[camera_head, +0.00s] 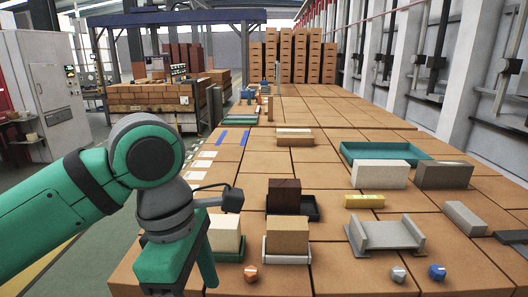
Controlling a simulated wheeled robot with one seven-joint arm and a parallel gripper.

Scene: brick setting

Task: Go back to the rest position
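My green and grey arm reaches in from the left and bends down over the near left part of the brick-coloured table (335,275). Its lower end, with my gripper (190,265), points down at the table's near left edge. The fingertips cannot be made out clearly, so I cannot tell whether they are open or shut. The arm partly hides a cream brick (226,232) on a green tray (232,256). To its right, a tan brick (288,232) sits in a white tray (286,257), and a dark brown brick (284,193) sits at a black tray (312,212).
Right of these are a yellow level (364,201), a grey U-shaped holder (385,240), a white brick (380,174), a grey brick (444,175) and a teal tray (415,155). Small orange (251,273) and blue (437,271) pieces lie in front. The table's far middle is mostly clear.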

